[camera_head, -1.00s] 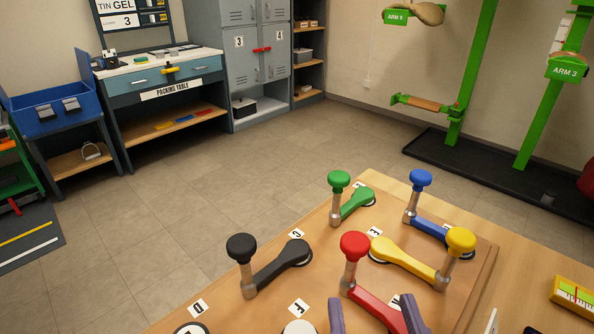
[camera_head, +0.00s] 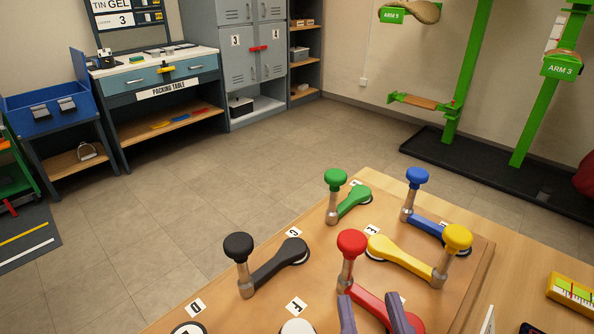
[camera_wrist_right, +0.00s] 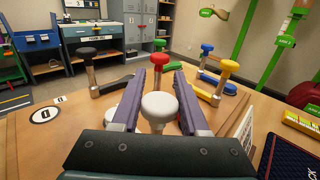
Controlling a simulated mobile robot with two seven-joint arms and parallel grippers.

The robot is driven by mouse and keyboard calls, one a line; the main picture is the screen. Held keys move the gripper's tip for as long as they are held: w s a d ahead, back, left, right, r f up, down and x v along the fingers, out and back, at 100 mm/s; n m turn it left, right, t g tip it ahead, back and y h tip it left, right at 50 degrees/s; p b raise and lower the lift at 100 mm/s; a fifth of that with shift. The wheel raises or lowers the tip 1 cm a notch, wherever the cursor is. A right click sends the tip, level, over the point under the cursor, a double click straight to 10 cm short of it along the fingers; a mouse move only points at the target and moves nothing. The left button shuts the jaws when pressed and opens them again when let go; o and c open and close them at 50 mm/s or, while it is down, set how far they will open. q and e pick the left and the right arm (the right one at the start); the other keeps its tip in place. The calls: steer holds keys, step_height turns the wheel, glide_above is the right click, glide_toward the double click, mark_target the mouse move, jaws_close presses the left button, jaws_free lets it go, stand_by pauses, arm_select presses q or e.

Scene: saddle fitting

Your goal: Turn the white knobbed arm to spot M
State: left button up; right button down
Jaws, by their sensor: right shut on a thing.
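The white knob (camera_wrist_right: 159,105) of the white arm stands between the two purple fingers of my right gripper (camera_wrist_right: 160,88) in the right wrist view. My right gripper is shut on this knob. Its fingertips also show at the bottom edge of the head view (camera_head: 372,312), where the knob is out of frame. A white rounded part (camera_head: 297,327), likely the white arm's pivot end, shows by a label F. A round white disc with a dark rim (camera_wrist_right: 43,115) lies on the board at left; its letter is unclear. I cannot make out an M. My left gripper is not in view.
Other knobbed arms stand close by on the wooden board: red (camera_head: 352,243), black (camera_head: 239,247), yellow (camera_head: 458,236), green (camera_head: 335,178) and blue (camera_head: 417,177). The red arm is nearest my fingers. A yellow box (camera_head: 572,292) lies at right. The board's left part looks clear.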

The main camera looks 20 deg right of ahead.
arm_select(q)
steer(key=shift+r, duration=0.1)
arm_select(e)
steer(key=shift+y, duration=0.3)
stand_by(0.6)
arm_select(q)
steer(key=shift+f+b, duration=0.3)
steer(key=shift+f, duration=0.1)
arm_select(e)
steer(key=shift+w+a+n+t+y, duration=0.15)
steer(key=shift+a+n+y, duration=0.15)
steer(key=shift+n+y, duration=1.2)
steer(key=shift+s+a+n+t+y, duration=0.1)
steer(key=shift+a+n+y, duration=0.2)
steer(key=shift+n+y, duration=1.2)
steer(key=shift+w+a+n+t+y, duration=0.25)
steer(key=shift+n+y, duration=0.35)
steer(key=shift+y, duration=1.7)
steer(key=shift+s+a, duration=0.1)
steer(key=shift+s, duration=0.15)
steer(key=shift+c, duration=2.1)
jaws_free()
